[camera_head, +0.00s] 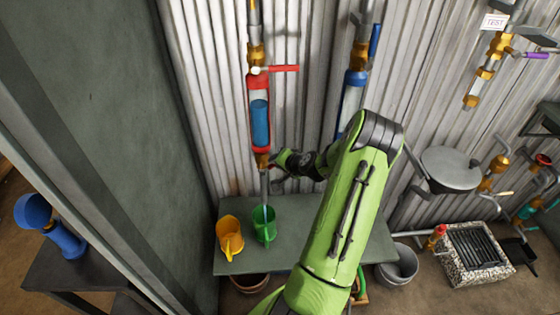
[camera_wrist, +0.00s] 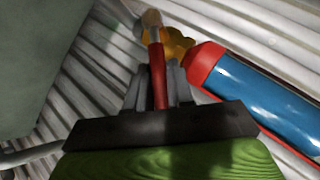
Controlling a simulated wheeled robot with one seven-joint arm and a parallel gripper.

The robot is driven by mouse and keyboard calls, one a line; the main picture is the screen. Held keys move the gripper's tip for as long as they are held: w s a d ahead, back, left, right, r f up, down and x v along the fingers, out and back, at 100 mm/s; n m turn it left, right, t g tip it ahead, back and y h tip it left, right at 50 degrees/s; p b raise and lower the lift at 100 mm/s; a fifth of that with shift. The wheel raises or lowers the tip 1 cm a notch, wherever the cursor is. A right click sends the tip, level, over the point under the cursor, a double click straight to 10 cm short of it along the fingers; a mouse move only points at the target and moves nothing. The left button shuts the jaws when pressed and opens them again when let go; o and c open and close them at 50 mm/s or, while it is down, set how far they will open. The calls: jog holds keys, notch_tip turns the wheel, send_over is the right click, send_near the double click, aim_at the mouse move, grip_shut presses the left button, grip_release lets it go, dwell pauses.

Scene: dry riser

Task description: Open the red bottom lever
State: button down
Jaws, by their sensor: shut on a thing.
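The red bottom lever (camera_wrist: 157,72) runs between my gripper's two dark fingers in the wrist view, from the brass valve (camera_wrist: 180,45) down toward the palm. My gripper (camera_wrist: 158,88) is shut on it. In the head view my gripper (camera_head: 280,159) is at the brass valve (camera_head: 262,160) under the red-capped cylinder with blue contents (camera_head: 260,122). The cylinder also shows in the wrist view (camera_wrist: 255,92). The bottom lever is hidden behind my gripper in the head view. An upper red lever (camera_head: 284,68) sticks out sideways to the right above the cylinder.
A grey-green table (camera_head: 235,265) below bears a yellow jug (camera_head: 229,232) and a green jug (camera_head: 263,230); the green one is under the pipe. A blue-capped cylinder (camera_head: 353,92) stands to the right. A green wall (camera_head: 110,110) is close on the left.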

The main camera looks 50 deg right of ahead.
jog(key=shift+w+a+r+n+g+h, duration=0.55)
jog(key=shift+w+r+g+h, duration=0.2)
jog(key=shift+g, duration=0.25)
jog(key=shift+w+a+r+n+g+h+b, duration=0.35)
jog(key=shift+w+a+n+g+h, duration=0.45)
jog(key=shift+g, duration=0.4)
jog(key=shift+s+d, duration=0.1)
jog(key=c, duration=1.1)
grip_release()
jog(key=p+v, duration=0.1)
jog(key=v, duration=1.4)
jog(key=shift+a+r+p, duration=0.2)
jog(key=shift+a+p, duration=0.15)
